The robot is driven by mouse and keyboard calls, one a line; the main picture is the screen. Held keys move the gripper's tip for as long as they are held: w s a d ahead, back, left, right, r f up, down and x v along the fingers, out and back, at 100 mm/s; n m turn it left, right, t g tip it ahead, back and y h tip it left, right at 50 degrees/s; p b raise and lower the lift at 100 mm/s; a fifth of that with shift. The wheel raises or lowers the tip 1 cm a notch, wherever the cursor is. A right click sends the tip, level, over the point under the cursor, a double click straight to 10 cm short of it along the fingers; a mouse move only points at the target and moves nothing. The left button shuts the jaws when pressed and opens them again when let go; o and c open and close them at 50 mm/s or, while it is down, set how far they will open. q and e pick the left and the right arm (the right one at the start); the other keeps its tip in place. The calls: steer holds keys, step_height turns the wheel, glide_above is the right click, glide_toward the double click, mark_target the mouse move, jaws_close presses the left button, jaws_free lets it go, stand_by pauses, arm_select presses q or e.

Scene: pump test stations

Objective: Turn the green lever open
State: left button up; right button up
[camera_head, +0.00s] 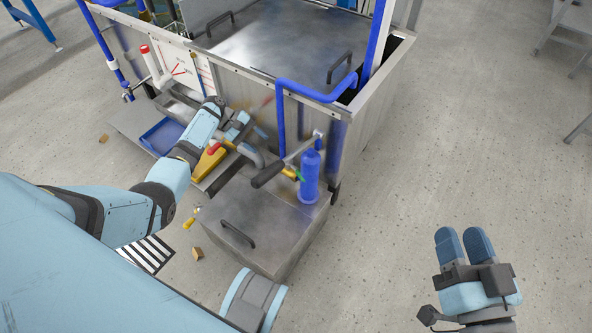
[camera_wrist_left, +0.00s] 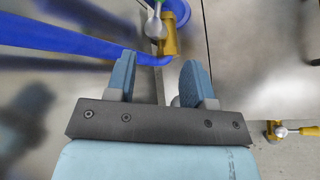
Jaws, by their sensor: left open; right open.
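The green lever (camera_head: 290,174) is small in the head view, beside the blue cylinder (camera_head: 309,178) on the metal box. In the left wrist view the green lever (camera_wrist_left: 154,27) sits on a yellow valve body (camera_wrist_left: 168,42), beyond the fingertips and between them in the picture. My right gripper (camera_head: 463,242) is open and empty over the floor at the right.
A blue tray (camera_head: 163,136) stands further left.

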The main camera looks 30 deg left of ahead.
arm_select(q)
steer(key=b, duration=0.3)
glide_toward(292, 167)
steer(key=x, duration=0.4)
steer(key=b+x, duration=0.1)
steer(key=x, duration=0.2)
steer(key=shift+w+d+f+b, duration=0.1)
steer(key=shift+d+f+b, duration=0.1)
steer(key=shift+f+b, duration=0.15)
steer(key=shift+d+f, duration=0.35)
steer(key=shift+d, duration=0.3)
arm_select(e)
steer(key=shift+n+g, duration=0.6)
steer(key=shift+n, duration=0.3)
steer(key=shift+w+d+f, duration=0.1)
steer(key=shift+w+f, duration=0.15)
steer(key=shift+f, duration=0.85)
steer(key=shift+w+d+f, duration=0.1)
steer(key=shift+w+f, duration=0.15)
steer(key=shift+f, duration=0.85)
arm_select(q)
jaws_close()
arm_select(e)
steer(key=shift+r, duration=0.1)
